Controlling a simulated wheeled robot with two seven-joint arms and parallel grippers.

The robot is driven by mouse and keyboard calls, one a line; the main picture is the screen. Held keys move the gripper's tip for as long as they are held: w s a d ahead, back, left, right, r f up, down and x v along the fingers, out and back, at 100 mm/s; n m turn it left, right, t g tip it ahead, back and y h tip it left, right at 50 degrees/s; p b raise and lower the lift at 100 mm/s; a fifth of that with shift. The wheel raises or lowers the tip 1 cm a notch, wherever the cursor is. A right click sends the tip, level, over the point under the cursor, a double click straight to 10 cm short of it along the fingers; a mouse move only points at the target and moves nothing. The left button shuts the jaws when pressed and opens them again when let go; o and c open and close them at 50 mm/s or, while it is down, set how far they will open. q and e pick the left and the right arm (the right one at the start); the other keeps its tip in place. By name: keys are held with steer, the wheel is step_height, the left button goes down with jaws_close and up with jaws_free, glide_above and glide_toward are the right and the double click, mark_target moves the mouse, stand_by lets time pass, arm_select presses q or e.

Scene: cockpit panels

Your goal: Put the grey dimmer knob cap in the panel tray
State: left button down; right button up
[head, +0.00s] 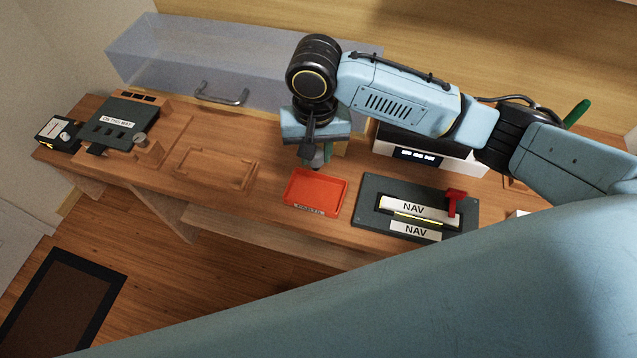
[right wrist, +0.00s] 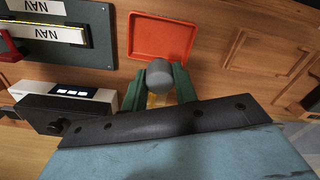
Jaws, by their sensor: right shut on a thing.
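My right gripper (head: 318,160) is above the bench, just behind the far edge of the red panel tray (head: 318,190). In the right wrist view, its green fingers (right wrist: 160,85) are shut on the grey dimmer knob cap (right wrist: 160,73). The cap shows as a rounded grey end between the fingertips; the gripper mostly hides it in the head view. The tray (right wrist: 160,38) looks empty and lies just beyond the cap in the right wrist view. My left gripper is not in view.
A dark NAV panel (head: 371,190) with a red lever (head: 455,199) is right of the tray. A white box with a display (head: 455,160) stands behind it. A small cylindrical knob (head: 140,142) is by the left panel (head: 126,119). A clear-fronted cabinet (head: 190,62) is behind.

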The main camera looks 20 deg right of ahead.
mark_target(315, 169)
step_height(315, 169, down, 6)
steer(key=shift+s+a+f+b, duration=0.1)
steer(key=shift+b, duration=0.5)
steer(key=shift+f, duration=0.6)
step_height(315, 169, down, 3)
steer(key=shift+r+b, duration=0.1)
steer(key=shift+b, duration=0.3)
steer(key=o, duration=0.9)
steer(key=shift+o, duration=0.2)
step_height(315, 169, up, 12)
steer(key=shift+r+p, duration=0.1)
steer(key=shift+p, duration=1.05)
